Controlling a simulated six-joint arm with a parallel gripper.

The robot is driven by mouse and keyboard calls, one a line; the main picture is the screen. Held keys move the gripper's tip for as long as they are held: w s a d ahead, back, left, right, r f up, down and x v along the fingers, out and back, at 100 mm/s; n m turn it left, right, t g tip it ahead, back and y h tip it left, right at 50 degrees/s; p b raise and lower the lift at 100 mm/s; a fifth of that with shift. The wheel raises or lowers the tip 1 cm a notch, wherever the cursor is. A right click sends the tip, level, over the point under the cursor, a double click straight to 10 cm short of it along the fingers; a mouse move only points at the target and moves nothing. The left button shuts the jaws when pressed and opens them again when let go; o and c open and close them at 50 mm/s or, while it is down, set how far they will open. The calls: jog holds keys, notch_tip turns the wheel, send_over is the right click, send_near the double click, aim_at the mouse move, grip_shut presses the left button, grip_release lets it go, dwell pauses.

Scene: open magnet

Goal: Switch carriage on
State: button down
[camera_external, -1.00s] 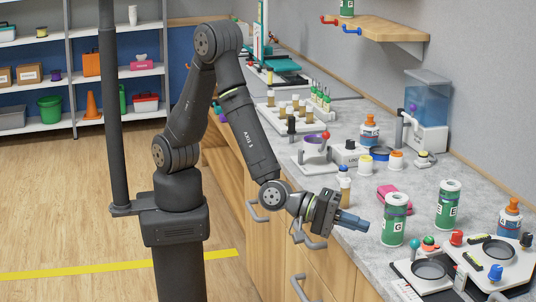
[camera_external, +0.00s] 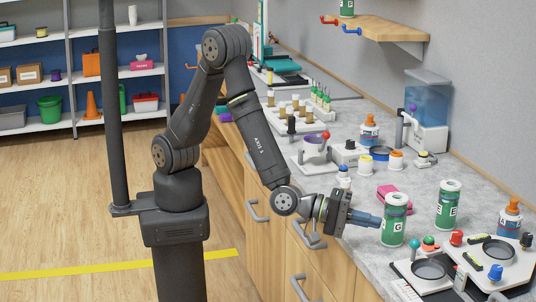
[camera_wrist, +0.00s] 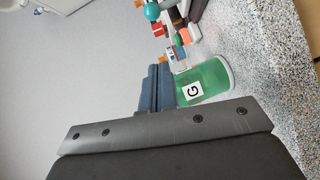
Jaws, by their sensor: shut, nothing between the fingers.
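My gripper (camera_external: 368,219) has its blue fingers shut with nothing between them. It is at the front edge of the counter, pointing right, with its tips close to the left side of a green canister marked G (camera_external: 394,228). Whether the tips touch it I cannot tell. In the wrist view the shut fingers (camera_wrist: 157,88) stand next to the same canister (camera_wrist: 212,76). No part is labelled as a carriage or its switch, so I cannot tell which it is. A teal device with an upright column (camera_external: 280,64) stands at the back of the counter.
A second green canister (camera_external: 448,205) stands behind the first. White devices with round dark plates and coloured knobs (camera_external: 488,262) sit at the right front. Drawer handles jut from the front.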

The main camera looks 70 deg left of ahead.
aim_at(407, 267)
jog(key=x, duration=0.5)
jog(key=shift+w+d+f, duration=0.1)
jog(key=shift+d, duration=0.25)
jog(key=shift+w+d+f, duration=0.15)
jog(key=shift+d+f, duration=0.05)
jog(key=shift+d, duration=0.85)
jog(key=shift+w+d+f, duration=0.1)
jog(key=shift+d, duration=0.45)
jog(key=shift+d, duration=3.05)
